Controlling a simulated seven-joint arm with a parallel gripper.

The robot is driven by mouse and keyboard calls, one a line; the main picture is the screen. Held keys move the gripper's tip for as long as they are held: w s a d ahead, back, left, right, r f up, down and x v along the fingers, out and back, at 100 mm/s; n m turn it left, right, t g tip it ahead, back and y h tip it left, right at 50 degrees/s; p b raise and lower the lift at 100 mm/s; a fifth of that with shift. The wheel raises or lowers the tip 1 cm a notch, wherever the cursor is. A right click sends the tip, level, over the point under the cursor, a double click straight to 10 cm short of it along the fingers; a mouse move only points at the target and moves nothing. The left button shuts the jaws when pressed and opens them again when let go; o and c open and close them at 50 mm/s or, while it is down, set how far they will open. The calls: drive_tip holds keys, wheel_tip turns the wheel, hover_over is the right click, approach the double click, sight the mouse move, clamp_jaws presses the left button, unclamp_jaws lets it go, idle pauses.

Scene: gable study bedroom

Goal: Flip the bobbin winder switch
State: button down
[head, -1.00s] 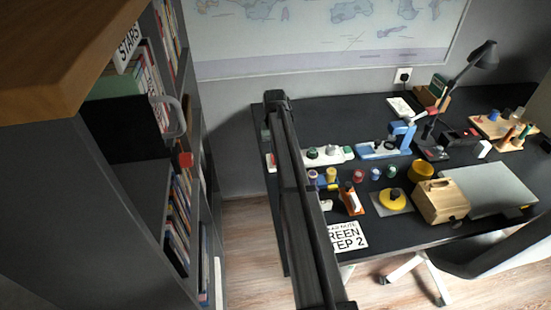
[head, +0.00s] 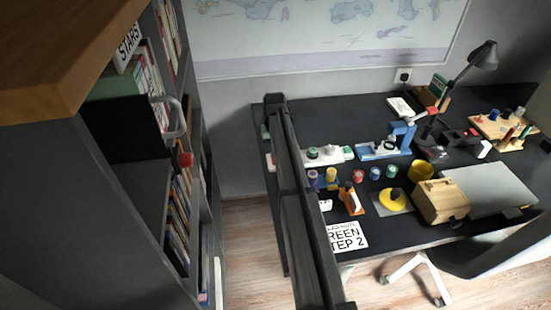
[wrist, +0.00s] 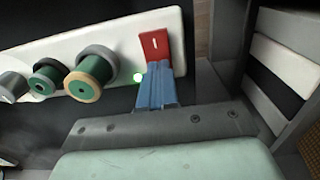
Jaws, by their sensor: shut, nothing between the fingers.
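The bobbin winder is a long white base (wrist: 125,30) in the wrist view, carrying green spools (wrist: 92,72) and grey discs. Its red switch (wrist: 154,46) with a white line mark sits at the right end of the base. In the head view the winder's white base (head: 333,155) is partly hidden behind my arm, and my fingers are not visible.
The dark desk (head: 335,112) also holds a blue-and-white machine (head: 384,150), several small spools, a yellow disc (head: 393,201), a wooden box (head: 440,202) and a lamp (head: 483,55). A bookshelf (head: 120,215) stands close on the left.

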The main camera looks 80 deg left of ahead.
drive_tip(key=shift+r, duration=3.45)
